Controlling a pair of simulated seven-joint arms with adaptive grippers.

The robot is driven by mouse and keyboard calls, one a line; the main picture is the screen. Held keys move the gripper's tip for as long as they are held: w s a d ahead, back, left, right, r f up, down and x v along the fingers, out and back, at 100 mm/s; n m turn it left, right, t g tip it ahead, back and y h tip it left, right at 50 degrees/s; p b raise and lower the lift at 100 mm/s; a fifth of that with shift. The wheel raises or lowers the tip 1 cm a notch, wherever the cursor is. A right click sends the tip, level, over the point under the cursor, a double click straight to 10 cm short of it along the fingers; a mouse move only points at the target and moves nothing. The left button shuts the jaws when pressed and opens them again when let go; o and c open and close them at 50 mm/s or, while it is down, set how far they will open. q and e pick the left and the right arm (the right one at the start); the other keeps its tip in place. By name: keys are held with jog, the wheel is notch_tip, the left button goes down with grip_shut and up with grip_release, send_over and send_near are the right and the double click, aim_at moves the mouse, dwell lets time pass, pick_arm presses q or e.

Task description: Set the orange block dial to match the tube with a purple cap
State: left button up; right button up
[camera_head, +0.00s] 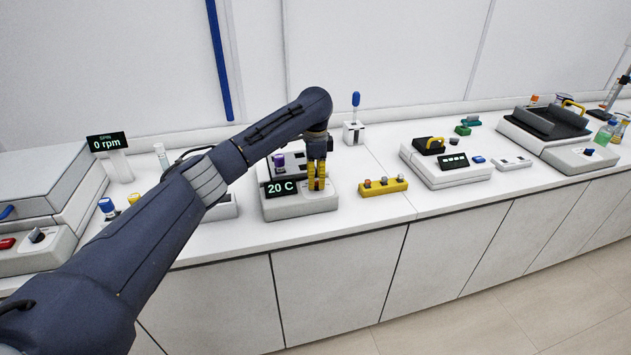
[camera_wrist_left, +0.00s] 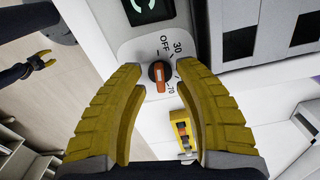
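The heating block (camera_head: 300,205) has a dark display reading 20 C. A tube with a purple cap (camera_head: 280,160) stands at its back left. In the left wrist view the block's dial (camera_wrist_left: 160,75) is a dark knob with an orange bar, beside printed marks OFF, 30 and 70. I cannot tell exactly which mark the bar points at. My right gripper (camera_wrist_left: 40,62) shows small at the left edge of that view.
A yellow holder (camera_head: 384,187) with several knobs or caps stands right of the block. A blue-handled tool (camera_head: 355,115) stands in a white holder behind. A white device with a black lid (camera_head: 445,165) is farther right. Bare counter lies between them.

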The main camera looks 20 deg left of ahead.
pick_arm(q)
jog(key=shift+f, duration=0.4)
jog(key=shift+o, duration=0.2)
grip_shut()
